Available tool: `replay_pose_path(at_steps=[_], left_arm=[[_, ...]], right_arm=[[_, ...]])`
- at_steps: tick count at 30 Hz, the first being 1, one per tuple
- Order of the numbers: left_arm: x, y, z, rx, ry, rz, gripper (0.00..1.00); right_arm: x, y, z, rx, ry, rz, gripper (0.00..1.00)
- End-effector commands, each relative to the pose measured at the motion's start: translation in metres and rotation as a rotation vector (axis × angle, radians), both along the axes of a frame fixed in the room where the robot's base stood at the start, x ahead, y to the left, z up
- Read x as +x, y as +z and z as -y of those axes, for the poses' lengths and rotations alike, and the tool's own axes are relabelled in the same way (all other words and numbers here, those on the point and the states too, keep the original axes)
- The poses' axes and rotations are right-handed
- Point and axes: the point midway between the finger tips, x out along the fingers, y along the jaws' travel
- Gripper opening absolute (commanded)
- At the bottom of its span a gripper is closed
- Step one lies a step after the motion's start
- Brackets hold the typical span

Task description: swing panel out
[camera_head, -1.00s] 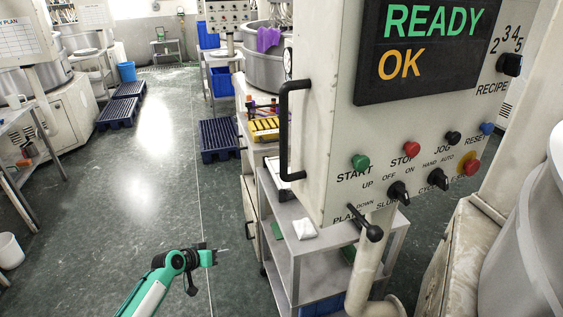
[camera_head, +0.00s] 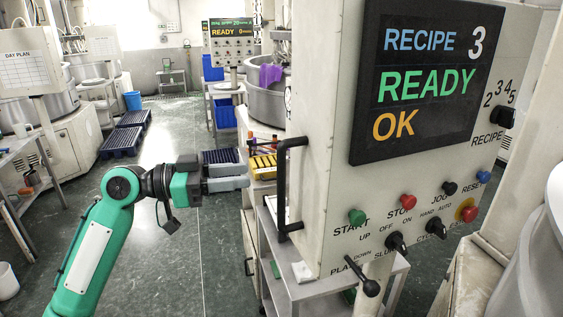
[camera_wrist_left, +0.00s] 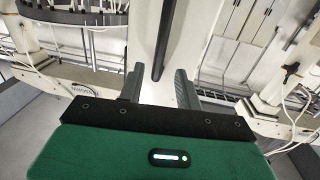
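The panel (camera_head: 335,215) is a cream control box on a post, with a dark screen reading RECIPE 3, READY, OK. A black bar handle (camera_head: 281,190) stands upright on its left edge. My left gripper (camera_head: 246,178) is left of the handle, fingers pointing at it, with a gap between them. In the left wrist view the gripper (camera_wrist_left: 158,84) is open, and the dark handle bar (camera_wrist_left: 164,40) shows ahead, in line with the space between the fingers. Nothing is between the fingers. My right gripper is not in view.
Buttons and knobs line the panel's lower front, with a black lever (camera_head: 370,288) below. A grey trolley (camera_head: 285,285) stands under the panel. A yellow rack (camera_head: 262,165) sits behind my gripper. A grey machine drum (camera_head: 535,255) is at right.

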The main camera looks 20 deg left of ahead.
Motion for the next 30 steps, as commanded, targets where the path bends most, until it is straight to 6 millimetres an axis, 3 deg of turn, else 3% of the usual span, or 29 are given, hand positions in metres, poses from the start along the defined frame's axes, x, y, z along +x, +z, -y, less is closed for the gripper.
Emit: replay_pose_path(at_steps=[3, 12, 26, 30], left_arm=[[0.013, 0.007, 0.025, -0.004, -0.003, -0.001, 0.35], [0.037, 0.004, 0.068, -0.004, -0.001, -0.003, 0.35], [0.043, 0.0, 0.08, -0.001, 0.002, 0.0, 0.35], [0.043, 0.0, 0.079, -0.001, 0.002, 0.0, 0.09]], right_arm=[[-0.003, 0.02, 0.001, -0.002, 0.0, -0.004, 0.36], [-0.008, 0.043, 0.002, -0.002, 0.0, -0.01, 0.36], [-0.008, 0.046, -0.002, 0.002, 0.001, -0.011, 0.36], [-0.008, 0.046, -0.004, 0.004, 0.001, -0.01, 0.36]])
